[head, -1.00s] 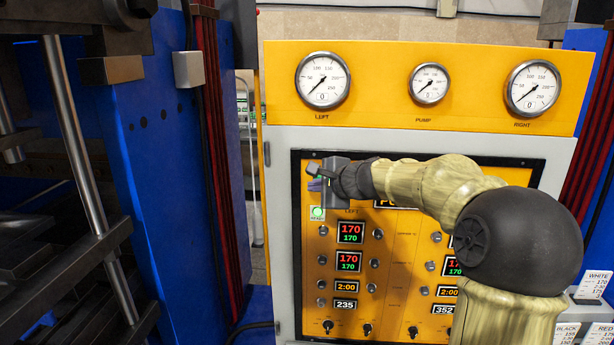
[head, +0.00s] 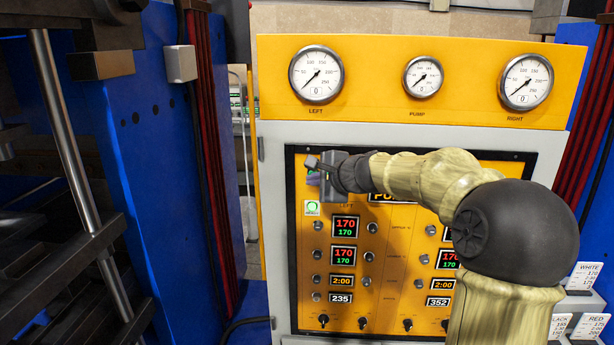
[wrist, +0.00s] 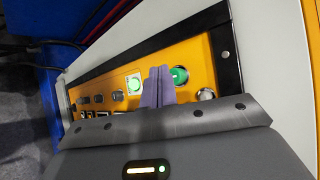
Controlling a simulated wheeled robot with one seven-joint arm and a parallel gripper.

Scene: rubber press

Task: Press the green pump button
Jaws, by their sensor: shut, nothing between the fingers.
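The yellow control panel (head: 400,250) has a black frame. A green round light or button on a white plate (head: 312,208) sits near its upper left; it also shows in the wrist view (wrist: 134,84). I cannot read which is the pump button. My gripper (head: 313,172) is shut and empty at the panel's upper left. Its purple fingers (wrist: 160,74) point at the panel between the two green rounds. I cannot tell whether they touch it.
A silver round knob (wrist: 206,94) lies right of the second green button in the wrist view. Three gauges (head: 422,77) sit above the panel. Displays (head: 344,227) and knobs fill the panel below. A blue press column (head: 170,170) stands at left.

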